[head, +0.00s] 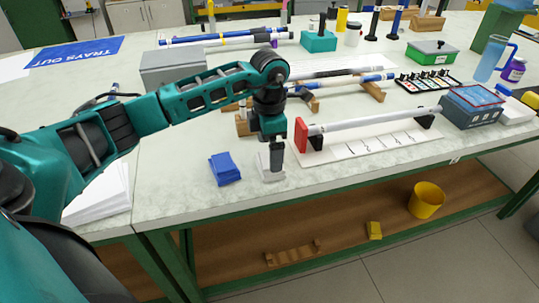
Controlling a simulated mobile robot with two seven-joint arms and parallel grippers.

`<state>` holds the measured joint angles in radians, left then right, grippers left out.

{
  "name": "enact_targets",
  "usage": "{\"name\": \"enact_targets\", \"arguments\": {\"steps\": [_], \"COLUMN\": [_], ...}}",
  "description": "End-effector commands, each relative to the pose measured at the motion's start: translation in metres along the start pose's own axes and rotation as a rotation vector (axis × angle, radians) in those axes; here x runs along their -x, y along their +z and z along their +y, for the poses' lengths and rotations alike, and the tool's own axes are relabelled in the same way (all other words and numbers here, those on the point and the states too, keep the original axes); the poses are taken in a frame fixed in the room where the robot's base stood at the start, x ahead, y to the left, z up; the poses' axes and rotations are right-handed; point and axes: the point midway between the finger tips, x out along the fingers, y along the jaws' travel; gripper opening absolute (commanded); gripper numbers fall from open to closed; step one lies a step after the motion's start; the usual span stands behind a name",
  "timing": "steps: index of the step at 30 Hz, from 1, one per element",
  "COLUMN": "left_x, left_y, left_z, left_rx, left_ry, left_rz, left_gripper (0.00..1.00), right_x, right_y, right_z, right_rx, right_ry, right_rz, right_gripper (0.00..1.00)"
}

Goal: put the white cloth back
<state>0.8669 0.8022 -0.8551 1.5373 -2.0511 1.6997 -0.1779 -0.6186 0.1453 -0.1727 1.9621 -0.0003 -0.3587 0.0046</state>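The white cloth (265,175) appears as a small pale folded stack on the front of the table, right of the folded blue cloth (225,168). My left gripper (275,168) points straight down over the white cloth, with its fingertips at or just above it. The fingers cover part of the cloth. I cannot tell whether they are parted or closed, or whether they touch it. My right gripper is not in view.
A white rod (375,119) with a red end block (301,135) lies right of my gripper, above a marked white board (380,142). A grey box (172,68) stands behind my arm. White paper (102,195) lies at left. The front edge is close.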

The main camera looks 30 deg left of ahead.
Motion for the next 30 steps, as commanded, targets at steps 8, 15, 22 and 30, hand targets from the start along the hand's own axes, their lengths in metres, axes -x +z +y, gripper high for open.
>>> {"name": "enact_targets", "arguments": {"steps": [8, 15, 22, 30], "left_x": [0.060, 0.080, 0.035, 0.062], "left_y": [0.000, 0.002, 0.054, 0.115], "left_z": [0.001, -0.003, -0.106, -0.248], "left_rx": [0.000, -0.006, -0.066, 0.302], "left_ry": [0.003, -0.011, -0.384, -1.219], "left_rz": [-0.002, -0.009, -0.258, -0.745], "left_gripper": [1.00, 1.00, 1.00, 1.00], "right_x": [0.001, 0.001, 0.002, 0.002], "right_y": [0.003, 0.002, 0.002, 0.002], "right_z": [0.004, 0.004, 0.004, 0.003], "right_rx": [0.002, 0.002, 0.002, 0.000], "right_ry": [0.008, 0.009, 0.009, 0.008], "right_rz": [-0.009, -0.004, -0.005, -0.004], "right_gripper": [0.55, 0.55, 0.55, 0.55]}}
